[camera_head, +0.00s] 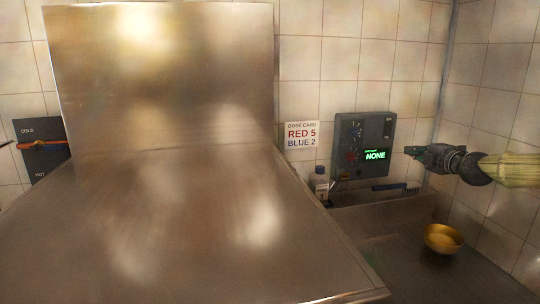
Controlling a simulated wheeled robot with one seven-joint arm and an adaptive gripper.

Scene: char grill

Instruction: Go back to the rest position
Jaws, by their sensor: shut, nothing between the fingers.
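My gripper (413,153) is at the right, shut and empty. It points left from my arm, which comes in from the right edge. It is held in the air near the dark control box (362,145) on the tiled wall, with a visible gap between them. The box has a green lit display reading NONE (376,155) and small dials and marks on its face. Nothing is seen in the fingers.
A large steel surface with an upright back panel (160,75) fills the left and middle. A gold bowl (443,238), a bottle (320,184) and a brush (395,187) are at the right. A card (301,135) reads RED 5, BLUE 2. A COLD/HOT lever panel (40,155) is at far left.

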